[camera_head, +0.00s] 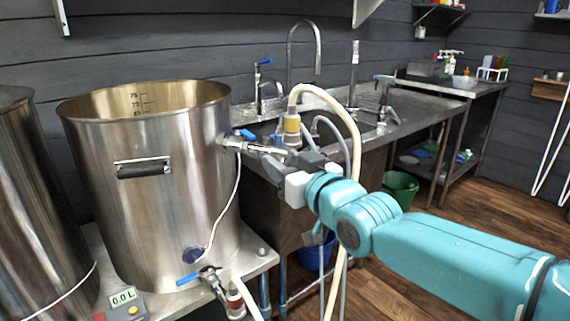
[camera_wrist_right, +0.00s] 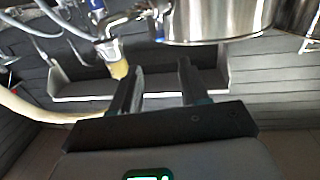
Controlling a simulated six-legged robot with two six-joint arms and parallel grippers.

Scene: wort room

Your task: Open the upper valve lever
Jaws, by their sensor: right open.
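The upper valve (camera_head: 240,144) sticks out from the right side of the large steel kettle (camera_head: 165,215), near its top. Its blue lever (camera_head: 247,134) sits on top of the valve body. My right gripper (camera_head: 272,160) is open, with its dark fingers just right of and slightly below the lever; it looks apart from the lever. In the wrist view, my open right fingers (camera_wrist_right: 160,80) have nothing between them, and the kettle (camera_wrist_right: 215,22) and valve piping (camera_wrist_right: 125,18) lie beyond them. My left gripper is out of view.
A pale hose (camera_head: 350,130) with a yellowish fitting (camera_head: 292,128) runs close behind my right gripper. A lower valve with a blue lever (camera_head: 187,279) is near the kettle's base. A steel sink counter (camera_head: 415,112) stands behind. A thin white cable (camera_head: 228,205) hangs down the kettle.

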